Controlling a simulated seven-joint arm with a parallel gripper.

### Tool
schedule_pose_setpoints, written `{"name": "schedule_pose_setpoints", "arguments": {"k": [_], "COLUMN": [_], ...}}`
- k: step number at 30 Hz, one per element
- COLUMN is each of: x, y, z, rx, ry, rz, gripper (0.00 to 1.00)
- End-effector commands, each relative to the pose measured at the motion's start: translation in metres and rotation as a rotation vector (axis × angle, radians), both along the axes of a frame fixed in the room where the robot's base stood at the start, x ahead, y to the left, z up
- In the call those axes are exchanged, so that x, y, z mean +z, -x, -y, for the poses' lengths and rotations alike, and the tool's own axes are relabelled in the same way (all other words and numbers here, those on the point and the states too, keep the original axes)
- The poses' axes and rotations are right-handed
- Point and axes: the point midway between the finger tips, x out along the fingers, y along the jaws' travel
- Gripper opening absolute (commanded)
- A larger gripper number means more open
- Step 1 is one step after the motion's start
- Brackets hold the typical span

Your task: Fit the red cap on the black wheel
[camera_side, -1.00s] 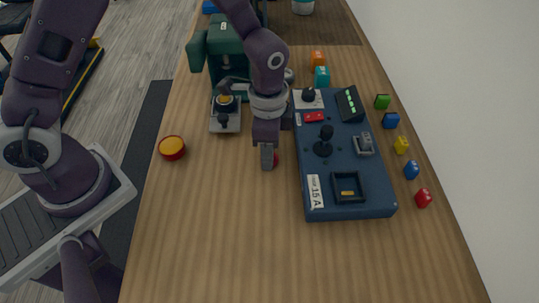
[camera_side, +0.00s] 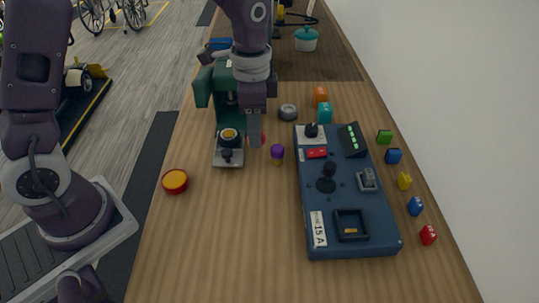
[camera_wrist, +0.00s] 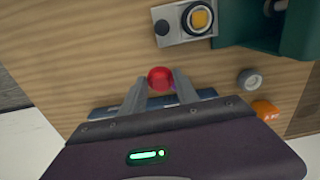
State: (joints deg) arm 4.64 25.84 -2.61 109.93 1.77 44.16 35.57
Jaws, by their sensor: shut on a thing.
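My gripper (camera_side: 254,143) is shut on a rounded red cap (camera_wrist: 160,78), which shows between its fingertips in the wrist view. In the side view only a red sliver of the cap (camera_side: 263,136) shows beside the fingers. A black wheel with a yellow centre (camera_wrist: 199,18) sits on a grey block in the wrist view; it also shows in the side view (camera_side: 229,136), just left of my gripper. The cap is apart from this wheel. A smaller grey-and-black wheel (camera_side: 288,112) lies on the table behind and right of my gripper.
A green machine (camera_side: 226,90) stands behind the grey block (camera_side: 228,158). A purple knob (camera_side: 277,152) and a blue control panel (camera_side: 346,215) are to the right. A red-and-yellow round piece (camera_side: 175,181) lies left. The front table is clear.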

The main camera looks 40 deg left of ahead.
Motion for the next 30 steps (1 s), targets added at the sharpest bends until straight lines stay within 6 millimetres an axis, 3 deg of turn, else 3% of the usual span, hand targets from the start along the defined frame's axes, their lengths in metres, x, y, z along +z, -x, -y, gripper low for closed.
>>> {"name": "schedule_pose_setpoints", "arguments": {"k": [1, 4, 9, 14, 24, 30], "x": [0.001, 0.004, 0.006, -0.002, -0.040, -0.049], "y": [-0.005, -0.010, -0.009, -0.009, -0.009, -0.009], "z": [-0.022, -0.063, -0.104, -0.109, -0.109, -0.108], "rx": [0.047, 0.129, 0.208, 0.217, 0.216, 0.216], "ry": [0.000, -0.002, -0.002, -0.003, -0.003, -0.003], "rz": [0.001, 0.002, 0.002, 0.000, 0.000, 0.002], "gripper": [0.00, 0.00, 0.00, 0.00, 0.00, 0.00]}}
